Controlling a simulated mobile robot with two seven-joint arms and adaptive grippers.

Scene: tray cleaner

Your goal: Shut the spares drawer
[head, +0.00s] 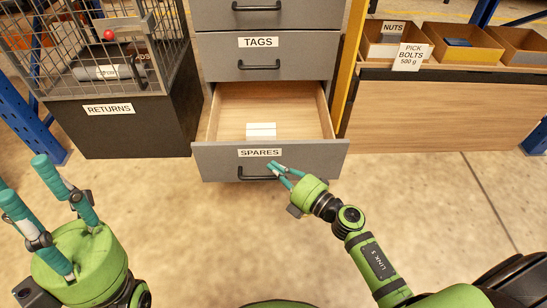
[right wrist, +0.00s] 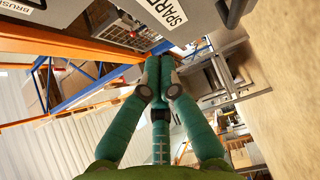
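The spares drawer (head: 225,157) is pulled out from the grey cabinet, and its wooden inside shows. Its grey front carries a SPARES label and a black bar handle (head: 257,178). A small white item (head: 261,130) lies inside. My right gripper (head: 274,168) is at the right part of the drawer front, by the handle's right end. Its fingers are together, with nothing visible between them; whether they touch the front is unclear. The right wrist view shows the fingers (right wrist: 160,62) closed together beside the drawer label. My left gripper (head: 25,178) is open and empty at the lower left.
The closed TAGS drawer (head: 290,57) is above. A RETURNS bin (head: 130,133) with a wire cage stands left of the cabinet. A yellow post (head: 349,60) and a wooden bench (head: 440,115) with part bins are at the right. The floor (head: 180,215) in front is clear.

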